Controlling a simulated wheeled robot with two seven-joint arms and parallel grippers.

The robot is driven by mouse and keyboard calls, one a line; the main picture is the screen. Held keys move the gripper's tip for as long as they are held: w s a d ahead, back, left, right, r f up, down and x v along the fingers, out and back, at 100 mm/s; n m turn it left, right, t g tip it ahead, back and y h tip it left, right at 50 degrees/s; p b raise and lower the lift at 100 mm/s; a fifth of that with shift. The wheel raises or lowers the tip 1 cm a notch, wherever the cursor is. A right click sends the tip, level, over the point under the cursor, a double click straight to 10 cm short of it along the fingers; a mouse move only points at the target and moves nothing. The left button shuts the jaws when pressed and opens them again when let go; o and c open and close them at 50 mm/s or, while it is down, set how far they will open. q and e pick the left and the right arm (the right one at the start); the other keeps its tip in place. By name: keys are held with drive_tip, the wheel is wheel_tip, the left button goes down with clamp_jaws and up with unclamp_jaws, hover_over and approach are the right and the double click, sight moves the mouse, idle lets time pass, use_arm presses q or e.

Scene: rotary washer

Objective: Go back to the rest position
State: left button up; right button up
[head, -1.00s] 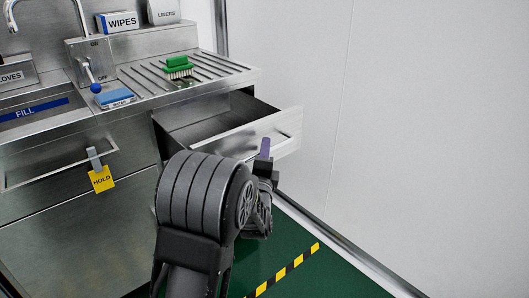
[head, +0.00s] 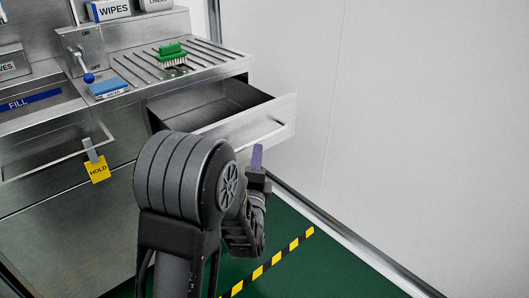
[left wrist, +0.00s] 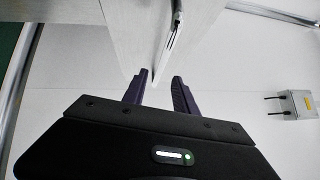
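My left arm rises in front of the steel washer unit in the head view. The purple fingertips of my left gripper (head: 257,158) show below the front of an open drawer (head: 237,125). In the left wrist view, the two fingers of my left gripper (left wrist: 160,90) are apart, with nothing held between them. The drawer's handle (left wrist: 174,38) is just beyond the tips, apart from them. The drawer looks empty in the part that shows. My right gripper is in neither view.
A green brush (head: 171,54) and a blue sponge (head: 108,87) sit on the counter. A yellow HOLD tag (head: 97,171) hangs on the left front handle. A white wall (head: 420,120) stands at the right. Green floor (head: 283,225) with a striped line is clear.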

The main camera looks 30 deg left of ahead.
use_arm(q)
drive_tip(key=s+d+f+n+g+h, duration=0.1)
drive_tip(key=d+f+n+g+h, duration=0.3)
drive_tip(key=d+f, duration=0.5)
drive_tip(key=s+d+f+n+g+h, duration=0.1)
drive_tip(key=d+f+n+g+h, duration=0.15)
drive_tip(key=d+f+n, duration=0.65)
drive_tip(key=s+d+f+n+g+h, duration=0.25)
drive_tip(key=s+d+f+g, duration=0.3)
drive_tip(key=s+f, duration=0.65)
drive_tip(key=s+d+f+n+g+h, duration=0.1)
drive_tip(key=s+d+f+g+h, duration=0.3)
drive_tip(key=s+d+f, duration=0.55)
drive_tip(key=s+r+p, duration=0.2)
drive_tip(key=r+p, duration=1)
drive_tip(key=p, duration=0.1)
drive_tip(key=s+a+r+p, duration=0.1)
drive_tip(key=s+r+p, duration=0.1)
drive_tip(key=r+p, duration=1.1)
drive_tip(key=shift+s+a+m+g, duration=0.2)
drive_tip(key=shift+s+m+g, duration=0.05)
drive_tip(key=shift+m+g, duration=0.1)
